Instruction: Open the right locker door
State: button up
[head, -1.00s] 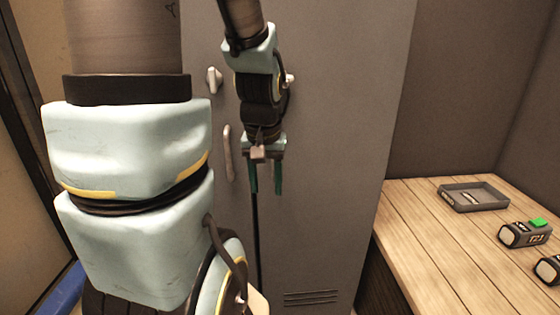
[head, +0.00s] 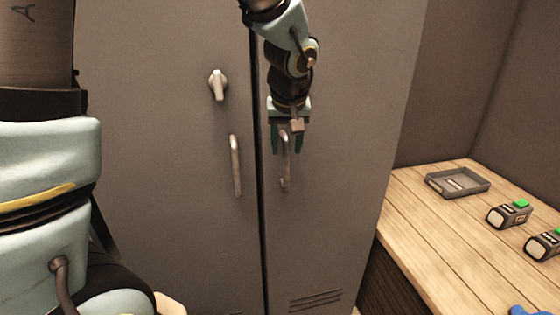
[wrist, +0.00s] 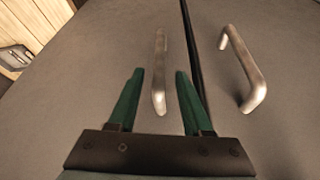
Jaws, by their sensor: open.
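The grey locker's right door (head: 345,120) is shut, flush with the left door (head: 160,170) along a dark vertical seam. Its metal bar handle (head: 285,178) stands upright just right of the seam. My gripper (head: 287,148) is open and empty, pointing down at the upper part of this handle. In the wrist view, the right door's handle (wrist: 159,85) lies in line with the gap between the green fingers of my gripper (wrist: 160,75). I cannot tell whether the fingers reach around it. The fingers do not close on it.
The left door has its own bar handle (head: 235,165) and a knob (head: 218,85) above it. A wooden bench (head: 430,250) stands to the right with a grey tray (head: 458,182) and small devices with green tops (head: 510,214). The right door's lower front is clear.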

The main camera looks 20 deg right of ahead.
aim_at(286, 163)
jog(key=x, duration=0.7)
jog(key=shift+d, duration=0.1)
jog(key=shift+c, duration=0.4)
jog(key=shift+s, duration=0.1)
grip_shut()
dwell(0.7)
